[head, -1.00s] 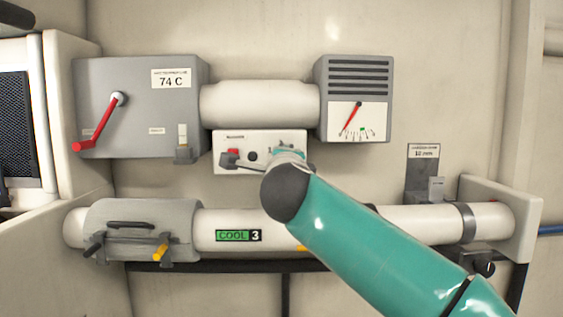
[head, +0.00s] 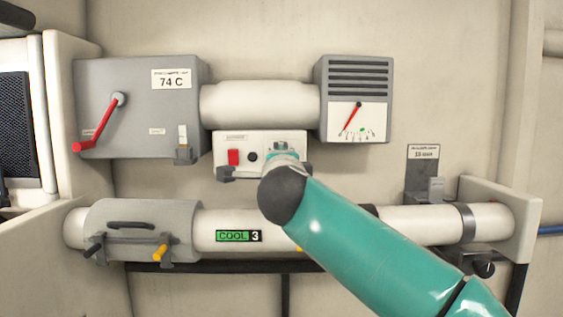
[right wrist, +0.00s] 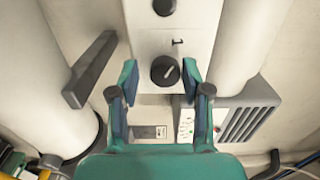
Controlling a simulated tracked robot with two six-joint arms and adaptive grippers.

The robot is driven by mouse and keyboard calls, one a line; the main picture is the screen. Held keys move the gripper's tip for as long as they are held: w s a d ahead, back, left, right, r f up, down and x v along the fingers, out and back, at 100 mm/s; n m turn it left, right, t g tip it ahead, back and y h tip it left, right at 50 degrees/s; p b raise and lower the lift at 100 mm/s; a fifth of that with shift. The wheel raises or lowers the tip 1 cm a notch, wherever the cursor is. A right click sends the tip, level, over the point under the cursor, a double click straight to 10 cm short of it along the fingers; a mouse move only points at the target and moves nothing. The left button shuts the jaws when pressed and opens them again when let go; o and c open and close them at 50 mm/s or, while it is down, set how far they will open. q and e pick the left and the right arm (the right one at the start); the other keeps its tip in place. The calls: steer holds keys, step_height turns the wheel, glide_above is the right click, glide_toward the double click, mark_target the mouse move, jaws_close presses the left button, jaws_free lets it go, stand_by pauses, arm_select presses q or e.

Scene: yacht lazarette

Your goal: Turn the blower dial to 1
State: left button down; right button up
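The white blower panel (head: 243,136) carries a red switch (head: 233,157) and a round black knob (head: 252,157). My right gripper (head: 286,153) covers the right part of the panel in the head view. In the right wrist view a black dial (right wrist: 165,70) with a white pointer line sits between the two open fingertips of my right gripper (right wrist: 160,78). The fingers appear to stand either side of the dial without closing on it. The pointer slants to the upper right, and a small dark mark (right wrist: 178,41) lies above it, too small to read surely. My left gripper is out of view.
A dark bar (head: 226,174) sits at the panel's lower left edge. Below runs a white pipe (head: 330,222) with a COOL 3 label. A gauge box (head: 353,75) stands upper right, and a grey box (head: 135,75) with a red lever (head: 97,125) stands left.

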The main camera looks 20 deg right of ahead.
steer(key=shift+d+r, duration=0.1)
steer(key=shift+s, duration=0.1)
steer(key=v, duration=1.1)
steer(key=shift+s, duration=0.35)
